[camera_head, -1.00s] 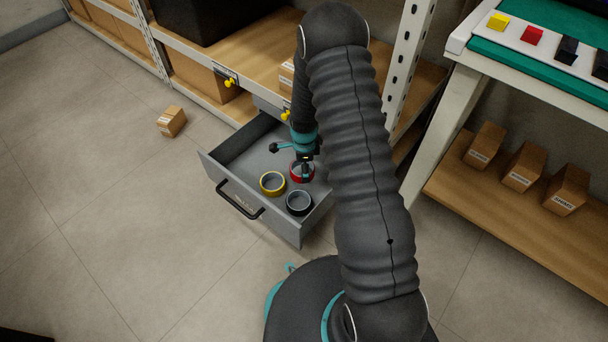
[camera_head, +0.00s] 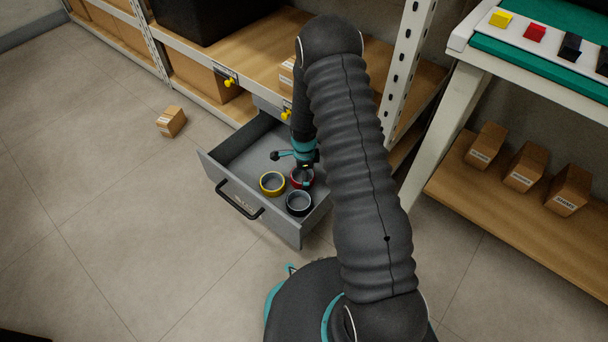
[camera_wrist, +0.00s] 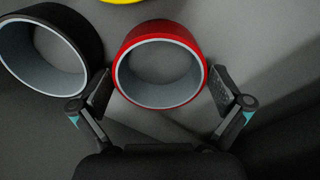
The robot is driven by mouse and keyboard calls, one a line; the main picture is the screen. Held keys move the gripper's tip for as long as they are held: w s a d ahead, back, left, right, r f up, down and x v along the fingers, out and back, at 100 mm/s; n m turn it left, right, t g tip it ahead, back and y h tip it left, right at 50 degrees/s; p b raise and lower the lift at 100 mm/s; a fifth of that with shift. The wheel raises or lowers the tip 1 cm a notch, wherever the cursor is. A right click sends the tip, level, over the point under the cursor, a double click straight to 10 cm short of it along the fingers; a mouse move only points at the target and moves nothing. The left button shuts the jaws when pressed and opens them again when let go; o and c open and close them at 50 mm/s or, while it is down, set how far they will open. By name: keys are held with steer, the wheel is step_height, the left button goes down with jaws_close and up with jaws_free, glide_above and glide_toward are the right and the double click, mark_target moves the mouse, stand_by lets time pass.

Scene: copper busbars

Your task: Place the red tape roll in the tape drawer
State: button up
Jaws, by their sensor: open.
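The red tape roll (camera_wrist: 160,65) lies flat on the floor of the open grey tape drawer (camera_head: 225,184). In the head view the roll (camera_head: 297,180) is partly hidden by my gripper (camera_head: 306,178). In the wrist view my gripper (camera_wrist: 160,92) is open, with one finger on each side of the roll's near half. A small gap shows between the roll and each finger pad. I cannot tell the exact height of the fingertips above the drawer floor.
A yellow roll (camera_head: 272,183) and a black roll (camera_head: 299,203) lie beside the red one in the drawer. The black roll (camera_wrist: 45,50) is close to the left finger. A small carton (camera_head: 171,121) lies on the floor. A shelf post (camera_head: 407,70) stands right of my arm.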

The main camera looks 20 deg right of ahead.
steer(key=s+r+n+t+p, duration=0.1)
steer(key=s+r+n, duration=0.15)
steer(key=r, duration=1.15)
steer(key=s+r+n+p, duration=0.1)
steer(key=r+n, duration=0.2)
steer(key=r, duration=1.1)
steer(key=s+a+r+n+t, duration=0.1)
steer(key=s+r+n+t, duration=0.2)
steer(key=s+r+n, duration=0.95)
steer(key=s+r+n+t, duration=0.1)
steer(key=s+r, duration=0.6)
steer(key=s, duration=0.6)
steer(key=shift+r+n+t, duration=0.25)
steer(key=shift+n+t, duration=0.05)
steer(key=shift+n, duration=0.1)
steer(key=shift+a, duration=0.1)
